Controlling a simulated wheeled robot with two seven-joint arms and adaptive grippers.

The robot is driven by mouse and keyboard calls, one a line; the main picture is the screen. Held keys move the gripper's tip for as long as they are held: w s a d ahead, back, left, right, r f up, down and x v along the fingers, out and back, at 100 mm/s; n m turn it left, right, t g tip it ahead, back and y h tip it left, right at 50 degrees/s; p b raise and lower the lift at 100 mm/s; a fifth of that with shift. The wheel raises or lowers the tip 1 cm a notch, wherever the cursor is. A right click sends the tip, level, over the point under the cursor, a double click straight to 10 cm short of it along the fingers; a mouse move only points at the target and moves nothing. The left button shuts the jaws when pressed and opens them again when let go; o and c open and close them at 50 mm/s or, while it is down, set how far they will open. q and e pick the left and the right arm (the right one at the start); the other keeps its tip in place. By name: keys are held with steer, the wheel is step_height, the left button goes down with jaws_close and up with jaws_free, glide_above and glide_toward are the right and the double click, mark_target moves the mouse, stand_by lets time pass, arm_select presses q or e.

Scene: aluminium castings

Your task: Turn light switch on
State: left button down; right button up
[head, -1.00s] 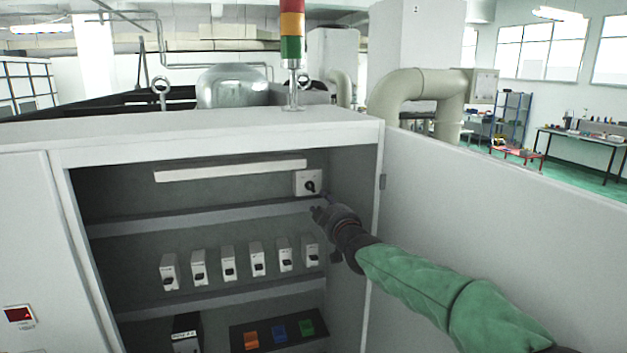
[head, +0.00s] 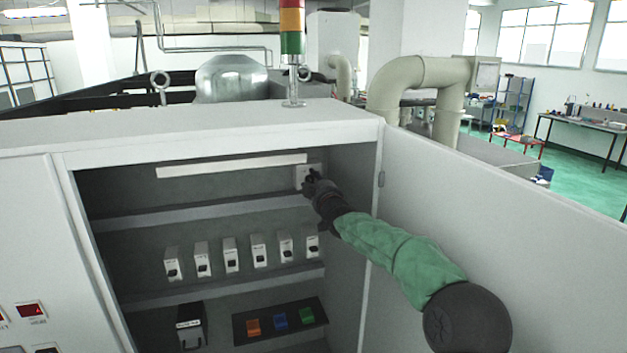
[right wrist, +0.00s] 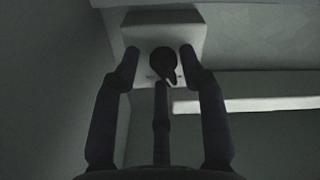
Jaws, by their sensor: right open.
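The light switch is a pale box (head: 301,173) with a dark rotary knob, high on the cabinet's back wall at its right end. In the head view my right gripper (head: 311,180) is in front of it and hides most of it. In the right wrist view the switch box (right wrist: 185,32) and its black knob (right wrist: 163,62) show upright ahead. My right gripper (right wrist: 160,65) is open there, its fingers spread around the knob, with one finger below it. I cannot tell whether the fingers touch the knob. My left gripper is not in view.
A white light bar (head: 232,166) runs left of the switch and is unlit. Several breakers (head: 258,250) stand on the shelf below. The open cabinet door (head: 480,190) is to the right of my arm. Coloured buttons (head: 280,320) sit lower down.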

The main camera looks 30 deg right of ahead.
steer(key=shift+w+d, duration=0.1)
steer(key=shift+w, duration=0.05)
jaws_close()
steer(key=shift+r, duration=0.1)
